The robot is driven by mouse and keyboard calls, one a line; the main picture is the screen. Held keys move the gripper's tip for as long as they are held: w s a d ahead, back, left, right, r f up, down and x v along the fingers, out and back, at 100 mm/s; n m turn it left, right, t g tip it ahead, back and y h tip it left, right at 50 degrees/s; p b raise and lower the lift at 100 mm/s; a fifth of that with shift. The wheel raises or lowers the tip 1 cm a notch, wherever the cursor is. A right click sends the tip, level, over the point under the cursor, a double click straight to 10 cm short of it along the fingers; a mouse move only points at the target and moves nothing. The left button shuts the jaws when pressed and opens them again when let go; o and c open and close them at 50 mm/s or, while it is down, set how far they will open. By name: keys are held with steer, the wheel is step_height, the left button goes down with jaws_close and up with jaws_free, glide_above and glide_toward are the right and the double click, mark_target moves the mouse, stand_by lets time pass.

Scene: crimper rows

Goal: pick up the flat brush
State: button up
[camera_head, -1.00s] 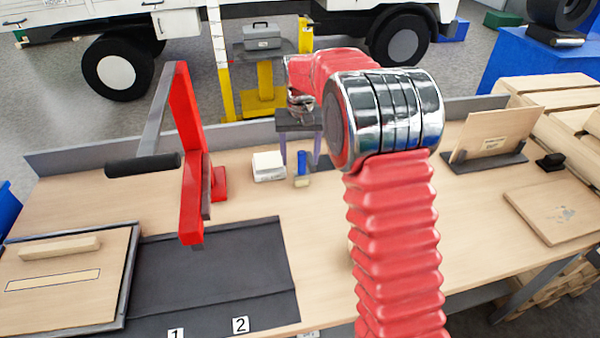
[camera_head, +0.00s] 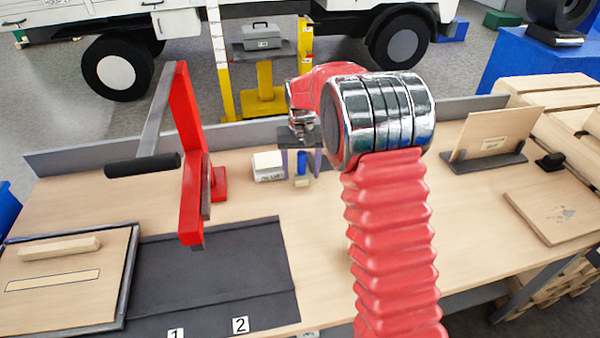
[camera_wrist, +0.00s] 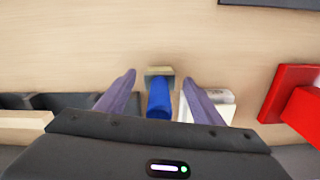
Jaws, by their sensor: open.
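The flat brush has a blue handle (camera_wrist: 159,100) and a pale tan bristle end (camera_wrist: 159,72). In the head view the brush (camera_head: 301,165) stands or lies on the wooden bench, close to a white block. My gripper (camera_wrist: 158,85) is open, with its two purple-grey fingers on either side of the brush and apart from it in the wrist view. I cannot tell the exact height of the fingertips over the bench.
A white block (camera_head: 268,166) sits just beside the brush, near one finger. A red lever press (camera_head: 190,150) stands to the left. A dark mat (camera_head: 215,270) lies in front. The bench (camera_head: 330,250) is bare around the brush's bristle end.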

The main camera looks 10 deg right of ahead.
mark_target(302, 152)
steer(key=shift+c, duration=0.5)
steer(key=c, duration=1)
steer(key=shift+r, duration=0.1)
step_height(302, 152, up, 10)
steer(key=shift+f, duration=0.1)
stand_by(0.6)
